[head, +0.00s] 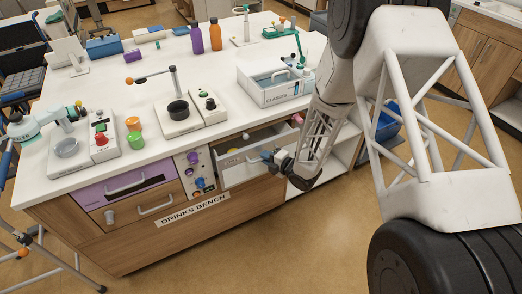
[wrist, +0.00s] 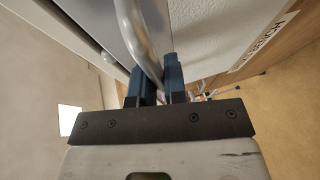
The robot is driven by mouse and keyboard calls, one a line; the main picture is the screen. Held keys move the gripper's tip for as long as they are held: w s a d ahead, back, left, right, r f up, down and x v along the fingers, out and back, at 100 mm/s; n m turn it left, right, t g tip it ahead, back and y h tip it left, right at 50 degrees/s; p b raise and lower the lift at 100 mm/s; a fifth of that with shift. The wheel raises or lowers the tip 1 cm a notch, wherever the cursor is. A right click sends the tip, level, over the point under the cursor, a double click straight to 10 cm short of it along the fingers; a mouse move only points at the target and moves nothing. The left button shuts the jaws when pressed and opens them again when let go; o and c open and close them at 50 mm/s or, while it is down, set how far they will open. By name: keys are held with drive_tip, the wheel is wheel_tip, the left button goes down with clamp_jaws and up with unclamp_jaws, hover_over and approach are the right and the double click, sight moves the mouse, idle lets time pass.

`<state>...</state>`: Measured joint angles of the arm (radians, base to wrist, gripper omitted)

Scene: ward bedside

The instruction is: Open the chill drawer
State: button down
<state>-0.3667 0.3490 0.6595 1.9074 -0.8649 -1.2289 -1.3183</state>
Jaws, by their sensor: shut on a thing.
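A white drawer (head: 246,173), which I take to be the chill drawer though I read no label on it, stands partly pulled out of the drinks bench. Its inside shows behind the front, with small items in it. My gripper (head: 268,157) is at the right part of its front. In the wrist view the blue fingers of my gripper (wrist: 158,78) are shut around the curved metal handle (wrist: 136,32), with the pale drawer front close beside it. The exact contact is partly hidden by the fingers.
A purple-fronted drawer (head: 125,194) and a wooden drawer (head: 135,211) are to the left, beside a panel of knobs (head: 199,170). A white bin (head: 275,84) stands on the bench top above. An open shelf is to the right. The floor in front is clear.

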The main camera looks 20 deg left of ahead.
drive_tip(key=s+d, duration=1)
drive_tip(key=c, duration=1.2)
unclamp_jaws()
drive_tip(key=shift+d, duration=0.15)
drive_tip(key=shift+v, duration=3.75)
drive_tip(key=shift+r, duration=0.1)
